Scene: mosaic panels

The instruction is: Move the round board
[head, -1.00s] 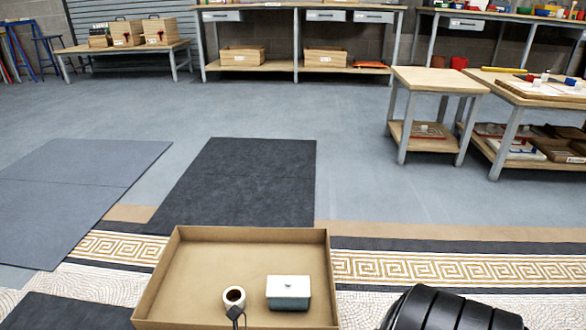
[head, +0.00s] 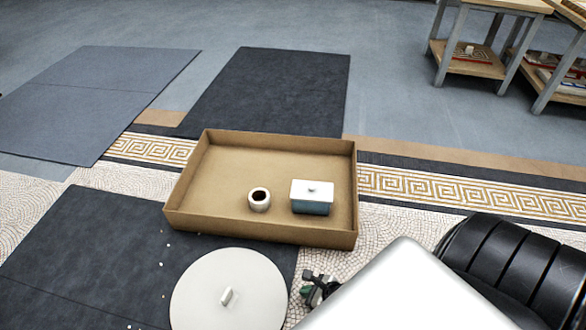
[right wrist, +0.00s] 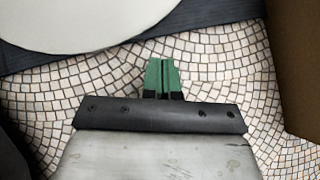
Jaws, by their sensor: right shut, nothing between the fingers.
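The round board (head: 205,300) is a pale grey disc with a small upright handle (head: 228,296) at its middle. It lies on a dark mat at the bottom of the head view, its near edge cut off. In the right wrist view the round board (right wrist: 70,22) fills the top left corner. My right gripper (head: 306,291) is just right of the disc in the head view, apart from it. Its green fingers (right wrist: 162,75) are together and empty above the mosaic floor. My left gripper is not in view.
A shallow tan tray (head: 190,222) stands beyond the board, holding a small white jar (head: 259,199) and a lidded white-and-teal box (head: 312,198). Its wall is close to the right of my right gripper in the wrist view. Dark mats (head: 75,255) lie left, with small pale bits nearby.

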